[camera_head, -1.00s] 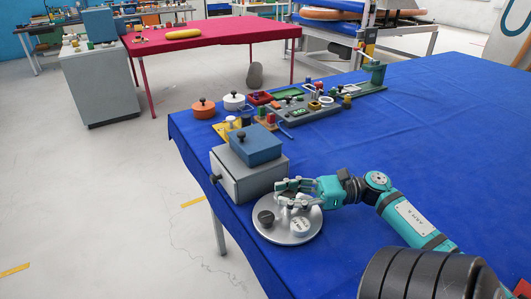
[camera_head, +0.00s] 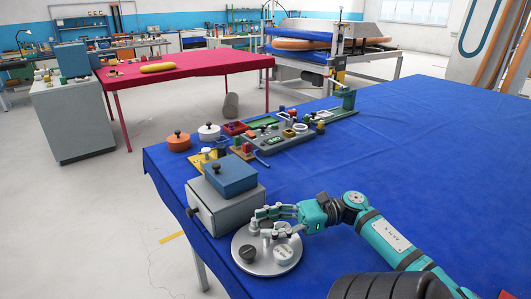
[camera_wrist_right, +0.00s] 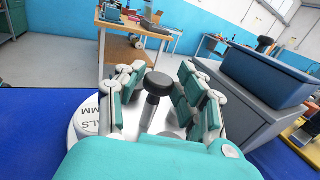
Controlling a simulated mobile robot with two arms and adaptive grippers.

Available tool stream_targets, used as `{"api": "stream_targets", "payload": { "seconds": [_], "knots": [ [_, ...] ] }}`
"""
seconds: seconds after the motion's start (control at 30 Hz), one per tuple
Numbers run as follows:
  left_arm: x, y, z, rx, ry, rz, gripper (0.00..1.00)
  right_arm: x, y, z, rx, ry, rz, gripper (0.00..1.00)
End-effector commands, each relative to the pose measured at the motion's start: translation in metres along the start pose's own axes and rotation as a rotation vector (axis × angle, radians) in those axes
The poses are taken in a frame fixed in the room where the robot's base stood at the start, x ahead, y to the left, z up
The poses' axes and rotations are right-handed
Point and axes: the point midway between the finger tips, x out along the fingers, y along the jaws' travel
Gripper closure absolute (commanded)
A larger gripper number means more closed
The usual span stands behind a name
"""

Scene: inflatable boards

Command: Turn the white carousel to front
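The white carousel (camera_head: 262,268) is a round, pale silver disc near the table's left front edge. On it sit a dark round piece (camera_head: 251,254) and a white lettered jar (camera_head: 284,253). My right gripper (camera_head: 262,220) is at the far side of the disc. In the right wrist view, its fingers (camera_wrist_right: 160,98) are apart, one on each side of a dark-knobbed post (camera_wrist_right: 156,88) on the disc (camera_wrist_right: 80,123). Gaps show between post and fingers. Lettering is partly visible at left there. My left gripper is out of view.
A grey box (camera_head: 228,207) with a blue box (camera_head: 231,178) on top stands close behind the carousel. Orange (camera_head: 179,141) and white (camera_head: 209,131) lidded pots and a parts board (camera_head: 290,135) lie farther back. The blue table (camera_head: 410,150) is clear at right.

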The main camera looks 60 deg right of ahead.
Motion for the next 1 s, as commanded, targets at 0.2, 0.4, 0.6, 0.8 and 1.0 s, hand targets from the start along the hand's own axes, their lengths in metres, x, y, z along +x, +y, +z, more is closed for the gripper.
{"api": "stream_targets", "payload": {
  "seconds": [0.2,0.4,0.6,0.8,1.0],
  "knots": [
    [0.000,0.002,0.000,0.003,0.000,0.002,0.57,0.001,0.001,0.000,0.000,-0.001,0.004,0.62],
    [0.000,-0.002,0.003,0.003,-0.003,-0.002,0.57,-0.011,0.000,0.000,0.001,-0.001,0.000,0.62],
    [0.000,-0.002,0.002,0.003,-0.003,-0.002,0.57,-0.052,0.000,-0.001,0.002,-0.002,-0.003,0.62],
    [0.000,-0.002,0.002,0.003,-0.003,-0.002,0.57,-0.094,0.000,-0.001,0.002,-0.002,-0.004,0.62],
    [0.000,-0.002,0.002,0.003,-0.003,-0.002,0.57,-0.118,0.001,-0.001,0.001,-0.002,-0.001,0.62]
  ]
}}
